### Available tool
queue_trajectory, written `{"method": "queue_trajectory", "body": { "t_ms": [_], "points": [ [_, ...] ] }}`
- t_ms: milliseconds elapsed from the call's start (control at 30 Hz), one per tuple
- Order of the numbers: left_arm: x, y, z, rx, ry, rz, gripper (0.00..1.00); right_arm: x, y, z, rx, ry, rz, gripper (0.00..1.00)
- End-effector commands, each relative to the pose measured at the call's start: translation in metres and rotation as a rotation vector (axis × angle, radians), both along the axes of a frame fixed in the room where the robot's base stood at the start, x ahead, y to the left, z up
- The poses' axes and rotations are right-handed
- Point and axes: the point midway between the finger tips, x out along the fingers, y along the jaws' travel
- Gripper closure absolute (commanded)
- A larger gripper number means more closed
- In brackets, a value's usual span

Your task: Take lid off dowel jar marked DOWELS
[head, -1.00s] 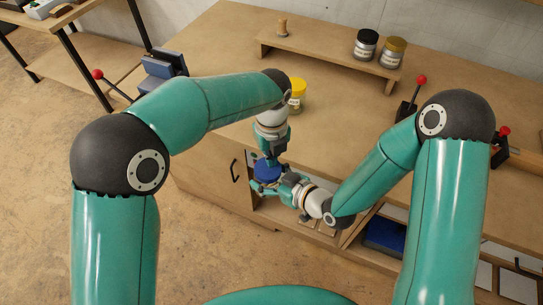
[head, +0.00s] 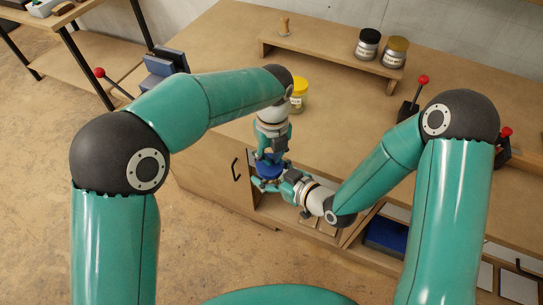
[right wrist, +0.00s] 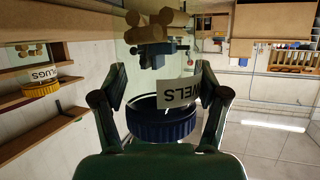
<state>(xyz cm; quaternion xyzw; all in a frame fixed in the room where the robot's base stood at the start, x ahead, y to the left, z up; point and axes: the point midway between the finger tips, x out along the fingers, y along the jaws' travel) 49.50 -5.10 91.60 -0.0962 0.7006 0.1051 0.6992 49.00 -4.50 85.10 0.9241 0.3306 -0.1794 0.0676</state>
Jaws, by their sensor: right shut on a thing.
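The dowel jar (right wrist: 140,75) is clear, with a blue lid (head: 270,172) and a white label (right wrist: 178,93) on which "WELS" shows upside down in the right wrist view. Pale dowels (right wrist: 150,27) show at its far end there. My right gripper (head: 280,184) is shut on the jar, with one finger on each side of it in the right wrist view (right wrist: 160,90). The jar is held in front of the bench edge. My left gripper (head: 271,160) points down directly over the lid. Its fingertips overlap the lid, and I cannot tell whether they grip it.
A yellow-lidded jar (head: 299,94) stands on the bench (head: 225,50) behind my left wrist. A raised shelf (head: 325,62) holds a black-lidded jar (head: 368,43), a gold-lidded jar (head: 394,52) and a wooden peg (head: 284,26). A blue vice (head: 165,72) is at left. An open compartment is below.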

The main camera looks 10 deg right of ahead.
Motion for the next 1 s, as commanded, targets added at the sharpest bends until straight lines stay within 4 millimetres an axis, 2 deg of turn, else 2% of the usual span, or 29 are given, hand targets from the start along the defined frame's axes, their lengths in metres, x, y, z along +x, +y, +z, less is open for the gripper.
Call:
{"method": "queue_trajectory", "body": {
  "t_ms": [100,233,433,600,800,1000],
  "points": [
    [0.001,-0.001,0.019,-0.005,-0.007,0.001,0.69,-0.001,0.0,0.0,0.0,0.003,0.001,1.0],
    [0.002,-0.002,0.031,-0.006,-0.008,0.0,0.69,-0.001,0.001,-0.001,0.0,0.005,0.002,1.0],
    [0.0,-0.001,0.04,-0.004,-0.011,-0.06,0.37,-0.002,0.001,-0.002,-0.001,0.007,0.003,1.0],
    [-0.004,0.001,0.053,0.003,-0.015,-0.252,0.09,-0.002,0.001,-0.002,-0.001,0.008,0.003,1.0],
    [-0.009,0.004,0.061,0.014,-0.015,-0.425,0.09,-0.002,0.001,-0.002,-0.001,0.008,0.003,1.0],
    [-0.009,0.005,0.043,0.015,-0.014,-0.447,0.09,-0.002,0.001,-0.002,-0.001,0.009,0.003,1.0]
  ]
}}
